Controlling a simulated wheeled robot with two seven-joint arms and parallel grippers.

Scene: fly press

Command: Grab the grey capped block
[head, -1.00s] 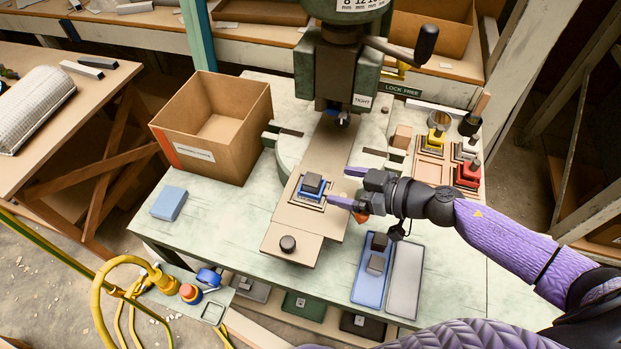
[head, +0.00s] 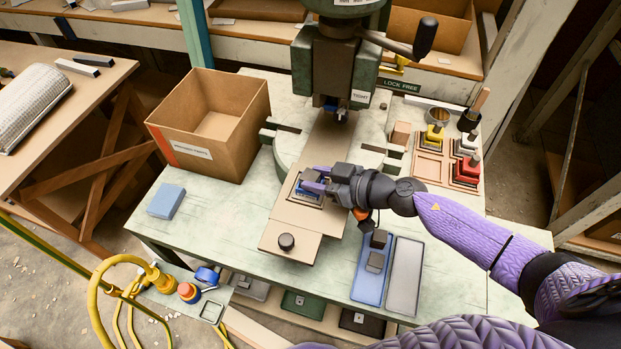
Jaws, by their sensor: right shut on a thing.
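The grey capped block (head: 308,194), with a dark grey cap over a blue base, sits in the square nest on the brown sliding plate (head: 287,216) of the press. My right gripper (head: 314,182) comes in from the right, with its purple fingers shut on the block. The fingers and wrist hide most of the cap; some blue base shows below them. I cannot tell whether the block is lifted at all. My left gripper is not in view.
The press head (head: 338,70) stands just behind the gripper. An open cardboard box (head: 204,150) is at left and a light blue block (head: 166,201) lies in front of it. A blue tray (head: 369,286) with grey-topped pieces and a grey tray (head: 404,275) lie at front right.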

